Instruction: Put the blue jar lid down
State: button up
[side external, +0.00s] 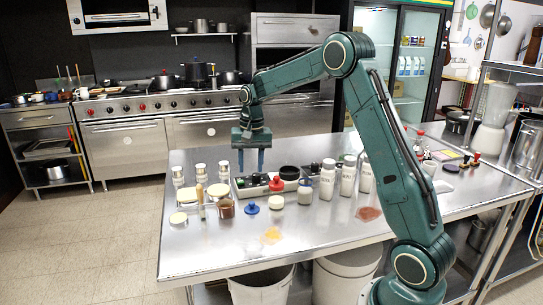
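A small blue lid with a raised middle (252,208), which looks like the blue jar lid, lies on the steel table (330,240) near its left front part. My gripper (251,172) points straight down above the table, farther back than the lid and higher in the picture. Its two fingers are spread apart, and I see nothing between them. The gripper and the blue lid are apart.
A tray (239,194) with dark items and a red-topped piece (277,183) stands under and beside my gripper. Several small jars stand left of it, and white bottles (327,180) stand right. The table's front middle is mostly clear, with a flat orange piece (272,236).

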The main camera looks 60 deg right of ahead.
jog(key=s+a+r+n+t, duration=0.2)
jog(key=s+a+r+n, duration=0.3)
jog(key=s+a+r, duration=0.65)
jog(key=s+a+f+n+t, duration=0.1)
jog(key=s+a+n, duration=0.1)
jog(key=s, duration=0.6)
jog(key=s+a+f+n+t, duration=0.1)
jog(key=s+a+n+t, duration=0.1)
jog(key=s+a, duration=0.3)
jog(key=s+n, duration=0.1)
jog(key=s, duration=0.3)
jog(key=shift+a, duration=0.3)
